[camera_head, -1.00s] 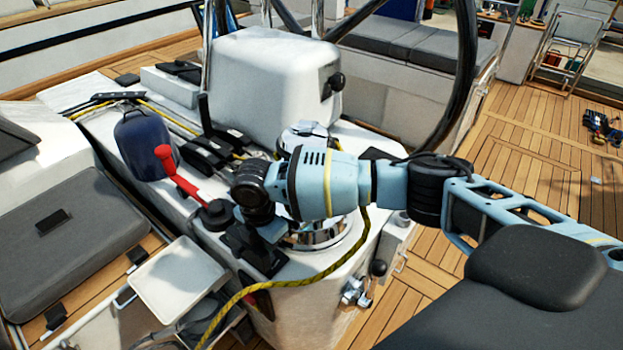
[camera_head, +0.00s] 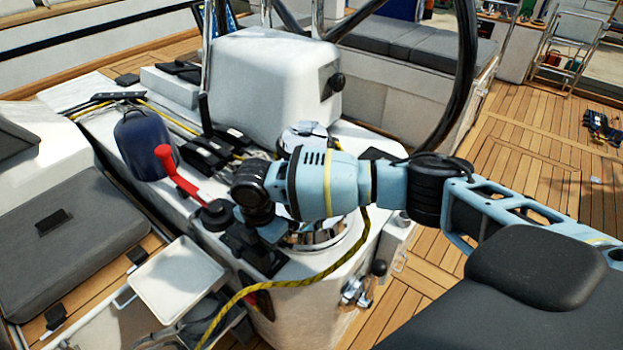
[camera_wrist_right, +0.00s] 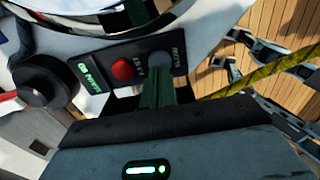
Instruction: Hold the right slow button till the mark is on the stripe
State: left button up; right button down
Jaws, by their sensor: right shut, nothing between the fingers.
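A dark button panel (camera_wrist_right: 98,76) beside the winch (camera_head: 318,236) shows in the right wrist view, with a red button (camera_wrist_right: 122,70) and a green-lit label. My right gripper (camera_wrist_right: 158,84) is shut and empty. Its fingertips point down at the right part of the panel, beside the red button, and hide what lies under them. I cannot tell the depth of contact. In the head view my right arm blocks much of the panel and winch. A yellow rope (camera_head: 285,283) runs from the winch toward the lower left. I cannot make out the mark or the stripe. My left gripper is not in view.
A red handle (camera_head: 177,178) on a round black base stands left of my right wrist. A blue drum-like object (camera_head: 143,145), black clutches (camera_head: 207,155) and a white pod (camera_head: 265,75) stand behind. A pale tray (camera_head: 177,280) is at the lower left. The wooden deck at right is mostly open.

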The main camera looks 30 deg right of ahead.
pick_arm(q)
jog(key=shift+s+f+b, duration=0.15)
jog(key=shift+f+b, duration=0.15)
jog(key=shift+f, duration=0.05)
pick_arm(e)
jog(key=shift+f, duration=1.05)
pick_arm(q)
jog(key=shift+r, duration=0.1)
pick_arm(e)
jog(key=shift+r, duration=0.15)
notch_tip(320, 180, up, 3)
jog(key=shift+r+p, duration=0.15)
jog(key=shift+p, duration=1.1)
jog(key=shift+f, duration=0.2)
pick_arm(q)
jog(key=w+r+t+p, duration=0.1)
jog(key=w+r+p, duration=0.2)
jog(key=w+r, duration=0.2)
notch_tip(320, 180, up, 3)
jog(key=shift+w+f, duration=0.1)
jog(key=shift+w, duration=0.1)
pick_arm(e)
notch_tip(320, 180, up, 6)
